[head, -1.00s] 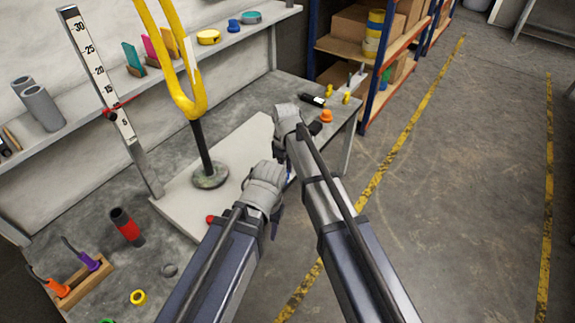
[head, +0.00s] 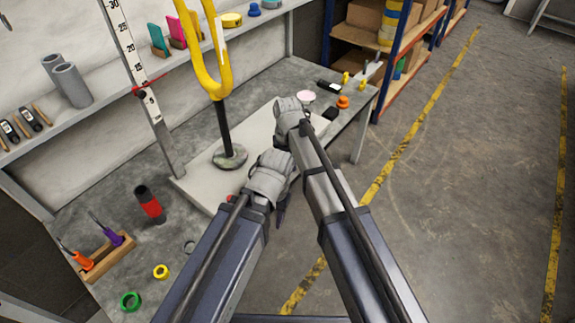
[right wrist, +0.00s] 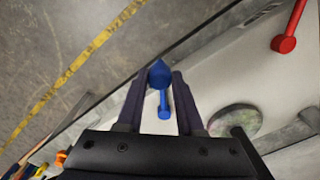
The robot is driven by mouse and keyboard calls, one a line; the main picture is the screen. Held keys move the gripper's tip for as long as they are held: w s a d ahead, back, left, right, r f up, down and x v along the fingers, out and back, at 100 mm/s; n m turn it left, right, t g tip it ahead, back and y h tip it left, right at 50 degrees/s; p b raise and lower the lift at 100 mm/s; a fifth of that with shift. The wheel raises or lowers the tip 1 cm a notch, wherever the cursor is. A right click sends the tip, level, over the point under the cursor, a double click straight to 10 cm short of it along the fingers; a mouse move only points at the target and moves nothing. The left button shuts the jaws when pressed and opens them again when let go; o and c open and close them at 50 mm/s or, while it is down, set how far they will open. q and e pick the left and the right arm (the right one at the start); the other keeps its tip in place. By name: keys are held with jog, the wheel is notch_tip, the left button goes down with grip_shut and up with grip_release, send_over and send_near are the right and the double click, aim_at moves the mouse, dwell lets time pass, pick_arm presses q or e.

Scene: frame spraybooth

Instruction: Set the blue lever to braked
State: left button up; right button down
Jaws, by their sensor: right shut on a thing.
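The right gripper is shut on the lever. In the head view my right gripper (head: 290,116) is over the right edge of the pale plate (head: 196,192) on the bench; the hand hides the blue lever there. My left gripper (head: 270,180) is near the plate's front edge; its fingertips are mostly hidden, so its opening cannot be told. A red lever (right wrist: 285,43) stands on the plate at the upper right of the right wrist view.
A yellow fork (head: 217,80) on a dark post with a round base (head: 229,157) stands on the plate, close left of my grippers. A ruler post (head: 148,105) stands behind. A wooden holder (head: 104,262) is at front left. The floor at right is clear.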

pick_arm(q)
jog(key=shift+s+a, duration=0.1)
jog(key=shift+a, duration=0.15)
pick_arm(e)
jog(key=shift+s+a+m, duration=0.1)
jog(key=shift+a+m, duration=0.2)
jog(key=shift+a, duration=0.1)
jog(key=c, duration=0.5)
grip_release()
pick_arm(q)
jog(key=shift+r, duration=0.1)
pick_arm(e)
jog(key=shift+r, duration=0.15)
notch_tip(320, 180, up, 8)
jog(key=p, duration=0.8)
jog(key=shift+f, duration=0.2)
pick_arm(q)
notch_tip(320, 180, up, 8)
jog(key=shift+f, duration=0.2)
